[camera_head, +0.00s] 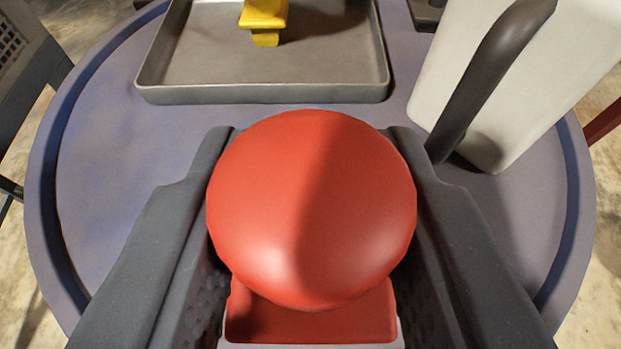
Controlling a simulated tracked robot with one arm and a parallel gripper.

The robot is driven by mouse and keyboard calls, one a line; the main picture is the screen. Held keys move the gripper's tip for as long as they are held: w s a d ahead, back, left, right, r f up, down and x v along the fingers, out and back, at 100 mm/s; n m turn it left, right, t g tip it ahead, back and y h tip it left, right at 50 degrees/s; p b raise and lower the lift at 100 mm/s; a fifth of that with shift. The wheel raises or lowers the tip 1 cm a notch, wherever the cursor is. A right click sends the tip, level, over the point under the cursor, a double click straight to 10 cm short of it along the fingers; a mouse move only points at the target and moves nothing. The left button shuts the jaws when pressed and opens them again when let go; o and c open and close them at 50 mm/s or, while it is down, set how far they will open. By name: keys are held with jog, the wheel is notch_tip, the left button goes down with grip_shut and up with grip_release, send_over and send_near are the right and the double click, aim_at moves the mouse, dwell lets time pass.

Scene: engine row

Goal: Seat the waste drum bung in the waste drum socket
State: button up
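A red bung (311,208) with a large rounded head fills the lower middle of the view. A flat red part of it shows below the head. My gripper (311,140) has one dark grey finger along each side of the bung, close against it, and appears shut on it. The bung is over a round blue-grey tabletop, and its head hides the surface beneath. I cannot make out the waste drum socket in this view.
The round tabletop (110,185) has a raised rim. A grey tray (262,94) at the back holds a yellow object (264,18). A white container (525,85) with a dark handle (485,80) stands at the right, near the right finger. The tabletop's left side is clear.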

notch_tip(320, 180, down, 9)
jog(key=b, duration=0.4)
dwell(1.1)
jog(key=o, duration=1.1)
jog(key=shift+s, duration=0.15)
jog(key=shift+b+v, duration=0.35)
jog(key=shift+v, duration=6.4)
jog(key=shift+t, duration=0.9)
jog(key=s+r, duration=0.4)
jog(key=r, duration=0.7)
jog(key=s+r, duration=0.4)
jog(key=r, duration=0.7)
jog(key=s+r, duration=0.4)
jog(key=r, duration=0.8)
jog(key=shift+d+r, duration=0.1)
jog(key=shift+d, duration=0.05)
